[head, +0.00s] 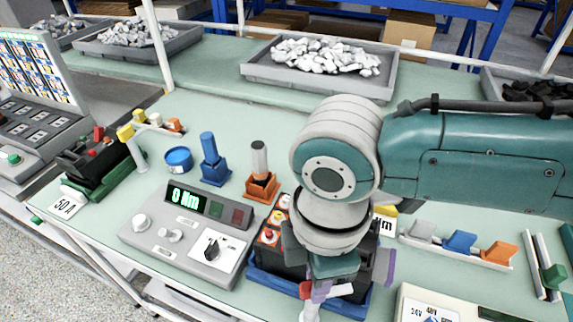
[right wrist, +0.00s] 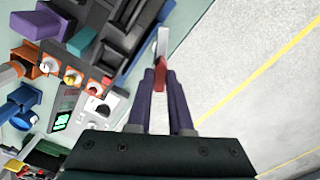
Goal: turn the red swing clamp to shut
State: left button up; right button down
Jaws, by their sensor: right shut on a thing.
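The red swing clamp (head: 305,290) shows as a small red piece with a pale bar at the front edge of a blue tray (head: 262,284). My right gripper (head: 322,290) reaches down over it from the right, and its wrist hides much of the tray. In the right wrist view the two dark purple fingers of the gripper (right wrist: 161,82) are shut on the red part of the clamp (right wrist: 160,77). A pale bar (right wrist: 162,42) extends beyond the fingertips. The clamp's pivot cannot be made out. My left gripper is not in view.
A grey tester (head: 185,232) reading "0 Nm" stands left of the tray. Orange (head: 262,186) and blue (head: 213,170) holders with upright tools stand behind. A rack of coloured blocks (head: 458,245) lies to the right. Beyond the table edge is open floor (right wrist: 245,100).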

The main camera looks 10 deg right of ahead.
jog(key=n, duration=0.3)
jog(key=shift+a+r+n, duration=0.1)
jog(key=shift+n, duration=0.3)
jog(key=n, duration=0.2)
jog(key=shift+n, duration=0.3)
jog(key=n, duration=0.4)
jog(key=shift+n, duration=0.7)
jog(key=c, duration=0.8)
grip_release()
